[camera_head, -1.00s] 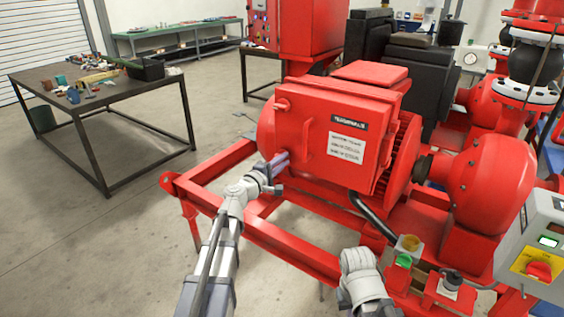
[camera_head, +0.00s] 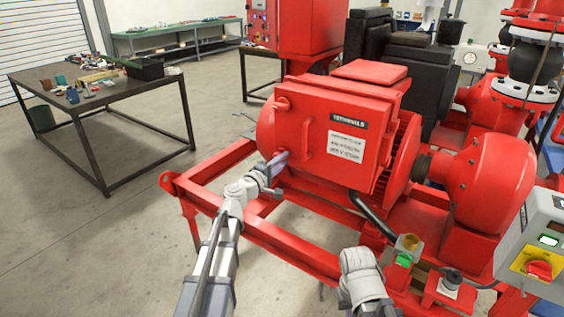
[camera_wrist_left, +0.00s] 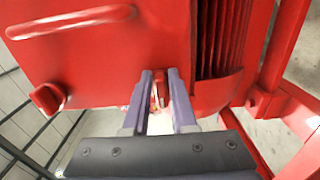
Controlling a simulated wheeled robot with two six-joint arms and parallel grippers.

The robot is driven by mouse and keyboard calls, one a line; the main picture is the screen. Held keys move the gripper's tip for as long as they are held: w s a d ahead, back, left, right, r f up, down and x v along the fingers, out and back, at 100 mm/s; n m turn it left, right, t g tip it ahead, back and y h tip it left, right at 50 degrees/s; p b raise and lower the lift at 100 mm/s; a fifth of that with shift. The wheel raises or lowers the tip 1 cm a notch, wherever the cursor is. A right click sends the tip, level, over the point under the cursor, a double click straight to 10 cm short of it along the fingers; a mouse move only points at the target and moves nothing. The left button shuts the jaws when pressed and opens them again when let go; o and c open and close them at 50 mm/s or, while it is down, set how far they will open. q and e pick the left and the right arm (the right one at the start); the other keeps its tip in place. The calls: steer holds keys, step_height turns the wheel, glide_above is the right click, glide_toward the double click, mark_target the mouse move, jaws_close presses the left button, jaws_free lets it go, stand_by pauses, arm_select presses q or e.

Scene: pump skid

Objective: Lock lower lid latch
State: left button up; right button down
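The red terminal box lid (camera_head: 352,117) faces me, with a bar handle (camera_head: 305,136) and an upper latch (camera_head: 282,104) at its left edge. My left gripper (camera_head: 281,160) is at the lid's lower left corner and hides most of the lower latch there. In the left wrist view, the fingers of my left gripper (camera_wrist_left: 162,82) stand on both sides of the lower lid latch (camera_wrist_left: 161,92), closed against it with little or no gap. The upper latch also shows in that view (camera_wrist_left: 47,97). My right gripper is not seen.
The red skid frame (camera_head: 270,232) runs beneath my left arm. A grey control box (camera_head: 536,240) with a red knob stands at the right. A work table (camera_head: 95,95) with loose items stands at the left. The floor between is clear.

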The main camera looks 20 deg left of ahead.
arm_select(q)
steer(key=o, duration=0.3)
steer(key=shift+o, duration=0.2)
steer(key=shift+s, duration=0.1)
steer(key=v, duration=0.7)
steer(key=shift+s, duration=0.25)
steer(key=shift+a, duration=0.1)
